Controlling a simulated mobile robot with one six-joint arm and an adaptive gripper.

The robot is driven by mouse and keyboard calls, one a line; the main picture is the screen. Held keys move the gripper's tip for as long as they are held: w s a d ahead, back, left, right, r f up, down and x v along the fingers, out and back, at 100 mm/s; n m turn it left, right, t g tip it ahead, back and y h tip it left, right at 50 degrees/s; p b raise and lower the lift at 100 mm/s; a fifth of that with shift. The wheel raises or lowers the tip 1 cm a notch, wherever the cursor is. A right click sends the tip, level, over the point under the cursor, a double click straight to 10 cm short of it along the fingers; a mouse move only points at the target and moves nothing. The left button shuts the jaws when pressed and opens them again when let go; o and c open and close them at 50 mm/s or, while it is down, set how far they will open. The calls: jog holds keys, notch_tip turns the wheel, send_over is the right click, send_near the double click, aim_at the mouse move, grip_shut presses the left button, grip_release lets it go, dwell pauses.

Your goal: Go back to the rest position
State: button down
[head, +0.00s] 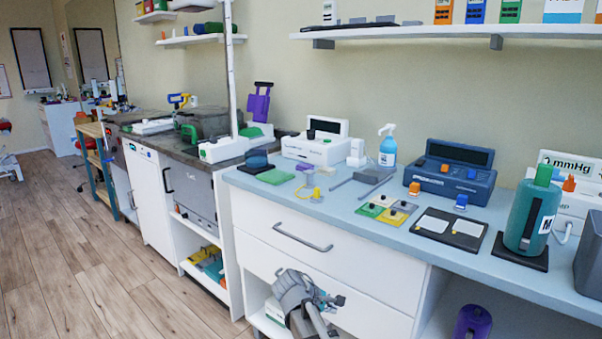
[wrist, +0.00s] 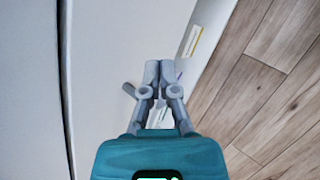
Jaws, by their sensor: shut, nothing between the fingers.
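My gripper (head: 338,300) is low in front of the white drawer cabinet (head: 300,225), below the worktop edge. In the wrist view my gripper (wrist: 158,68) points away from the camera, with its two grey fingers together and nothing between them. White cabinet fronts fill the left and middle of that view. I cannot tell how close the fingertips are to the cabinet.
The light blue worktop (head: 345,205) holds several devices, including a blue unit (head: 452,172), a spray bottle (head: 388,150) and a teal canister (head: 530,215). A drawer handle (head: 303,237) sticks out above my gripper. The wooden floor (head: 100,250) is clear at left.

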jog(key=s+d+f+m+g+y, duration=0.2)
jog(key=s+d+f+m+y, duration=0.15)
jog(key=s+m, duration=0.4)
jog(key=s+d+f+m+g+y, duration=0.2)
jog(key=s+d+m+y, duration=0.35)
jog(key=s, duration=0.25)
notch_tip(320, 180, up, 38)
jog(key=h+p, duration=0.1)
jog(key=p, duration=3.6)
jog(key=shift+w+a+f, duration=0.25)
jog(key=shift+w+a, duration=0.1)
